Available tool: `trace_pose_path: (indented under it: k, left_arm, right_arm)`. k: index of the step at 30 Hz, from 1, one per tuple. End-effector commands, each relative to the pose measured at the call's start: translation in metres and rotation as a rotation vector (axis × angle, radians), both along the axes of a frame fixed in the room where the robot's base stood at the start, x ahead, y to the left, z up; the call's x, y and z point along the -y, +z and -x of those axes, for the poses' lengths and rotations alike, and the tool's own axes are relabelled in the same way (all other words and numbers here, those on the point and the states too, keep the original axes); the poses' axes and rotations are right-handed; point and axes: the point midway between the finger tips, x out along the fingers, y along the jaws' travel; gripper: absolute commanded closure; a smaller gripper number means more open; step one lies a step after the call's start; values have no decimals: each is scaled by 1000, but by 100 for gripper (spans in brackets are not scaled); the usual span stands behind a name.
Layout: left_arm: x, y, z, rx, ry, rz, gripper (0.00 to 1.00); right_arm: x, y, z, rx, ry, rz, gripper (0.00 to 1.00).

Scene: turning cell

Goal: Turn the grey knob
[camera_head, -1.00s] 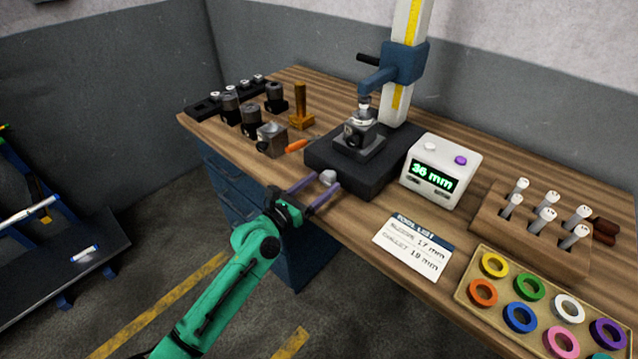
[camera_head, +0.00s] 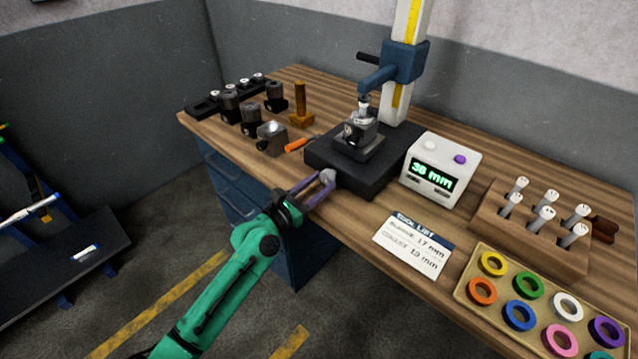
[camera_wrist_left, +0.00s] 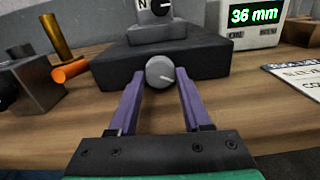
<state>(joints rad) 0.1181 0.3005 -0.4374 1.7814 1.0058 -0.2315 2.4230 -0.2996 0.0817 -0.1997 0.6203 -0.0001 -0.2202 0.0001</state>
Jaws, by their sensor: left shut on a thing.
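The grey knob (camera_head: 326,177) sits on the front face of the black base (camera_head: 347,172) of the measuring stand. The white readout box (camera_head: 441,170) stands to the right of the base and shows green digits, 36 mm in the left wrist view. My right gripper is not in view.
An orange-handled tool (camera_head: 297,145) and several dark holders lie left of the base. A white card (camera_head: 412,244), a wooden rack of pins (camera_head: 530,240) and a tray of coloured rings (camera_head: 480,262) are on the right. A blue clamp arm (camera_head: 380,78) stands above the base.

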Motion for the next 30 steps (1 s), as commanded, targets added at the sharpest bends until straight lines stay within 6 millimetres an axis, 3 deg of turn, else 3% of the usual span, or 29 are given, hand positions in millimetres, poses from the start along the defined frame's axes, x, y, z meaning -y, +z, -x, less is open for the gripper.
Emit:
trace_pose_path:
  k: [15,30]
  left_arm:
    - [0,-1,0,206,0,-285,100]
    - [0,-1,0,254,-1,-351,100]
  right_arm:
    - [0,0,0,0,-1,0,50]
    - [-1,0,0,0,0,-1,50]
